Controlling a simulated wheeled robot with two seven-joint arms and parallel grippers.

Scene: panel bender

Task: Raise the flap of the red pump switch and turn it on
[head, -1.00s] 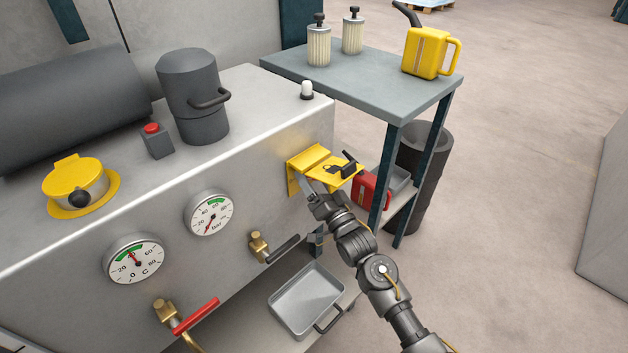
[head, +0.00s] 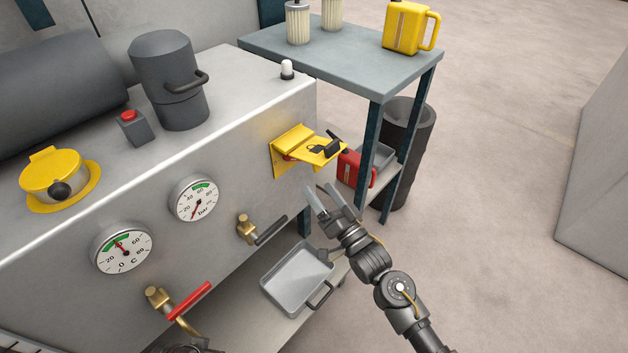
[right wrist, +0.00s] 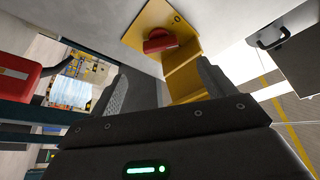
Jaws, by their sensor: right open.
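The pump switch is a yellow plate (head: 278,160) on the right end of the machine's front. Its yellow flap (head: 326,151) stands out from the panel, raised, with a dark padlock mark and a black tab. In the right wrist view the red switch knob (right wrist: 160,43) shows on the yellow plate, near a "0" mark (right wrist: 177,19); the flap (right wrist: 184,78) is beside it. In the head view the flap hides most of the knob. My right gripper (head: 328,192) is open and empty, below and in front of the flap, apart from it. My left gripper is not clearly visible.
A brass valve with a dark lever (head: 270,231) is left of my right gripper, above a metal tray (head: 298,276). A cart (head: 345,70) with a yellow can (head: 405,28) and a red can (head: 350,168) stands behind the switch.

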